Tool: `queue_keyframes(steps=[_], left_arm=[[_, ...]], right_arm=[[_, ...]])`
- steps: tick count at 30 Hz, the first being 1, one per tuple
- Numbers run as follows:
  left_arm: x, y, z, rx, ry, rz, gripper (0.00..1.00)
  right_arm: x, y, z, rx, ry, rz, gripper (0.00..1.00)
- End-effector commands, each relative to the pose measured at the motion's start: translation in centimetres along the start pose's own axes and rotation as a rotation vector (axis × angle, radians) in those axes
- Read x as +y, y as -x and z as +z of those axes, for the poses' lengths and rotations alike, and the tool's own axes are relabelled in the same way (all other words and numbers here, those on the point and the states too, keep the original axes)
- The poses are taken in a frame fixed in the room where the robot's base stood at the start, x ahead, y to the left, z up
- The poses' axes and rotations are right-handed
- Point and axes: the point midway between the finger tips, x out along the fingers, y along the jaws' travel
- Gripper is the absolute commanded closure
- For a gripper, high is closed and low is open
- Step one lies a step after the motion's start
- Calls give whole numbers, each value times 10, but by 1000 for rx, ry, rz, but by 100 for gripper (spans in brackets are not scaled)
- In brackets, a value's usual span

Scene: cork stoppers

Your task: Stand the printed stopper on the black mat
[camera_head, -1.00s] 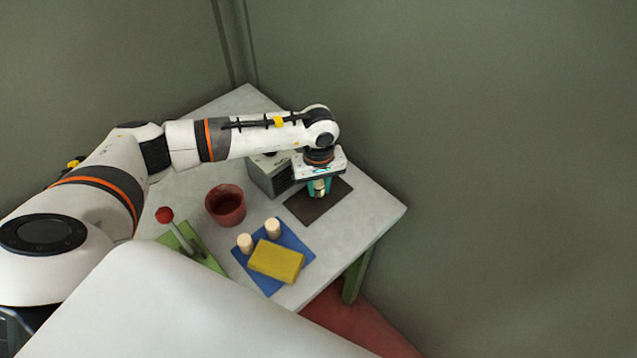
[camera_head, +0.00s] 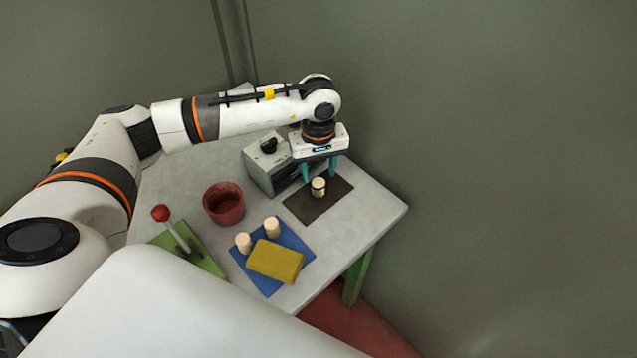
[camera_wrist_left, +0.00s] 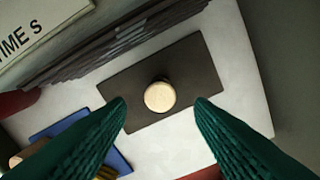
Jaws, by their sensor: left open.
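A stopper with a dark band (camera_head: 318,187) stands upright on the black mat (camera_head: 335,205). In the left wrist view its pale round top (camera_wrist_left: 160,97) shows near the middle of the mat (camera_wrist_left: 195,60). My left gripper (camera_head: 320,172) is open and empty above the stopper, apart from it. Its two green fingers (camera_wrist_left: 160,108) lie either side of the stopper in the wrist view. Two plain stoppers (camera_head: 243,242) (camera_head: 272,227) stand on the blue mat (camera_head: 270,287). My right gripper is not in view.
A grey box with a black knob (camera_head: 268,160) stands just left of the black mat. The table's right corner is clear.

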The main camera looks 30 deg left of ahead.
Motion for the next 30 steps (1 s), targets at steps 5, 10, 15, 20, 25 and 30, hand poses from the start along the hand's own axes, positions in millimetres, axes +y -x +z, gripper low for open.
queue_keyframes(steps=[5,10,15,20,25,30], left_arm=[[-1,35,1,-4,-1,-4,52],[0,57,0,-1,0,-2,52],[0,64,0,0,0,1,52],[0,64,0,0,0,1,52],[0,64,0,0,0,1,52],[0,64,0,0,0,0,52]], right_arm=[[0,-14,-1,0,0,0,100],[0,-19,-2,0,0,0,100],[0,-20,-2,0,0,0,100],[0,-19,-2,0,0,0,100],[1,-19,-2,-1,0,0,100],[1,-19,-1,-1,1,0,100]])
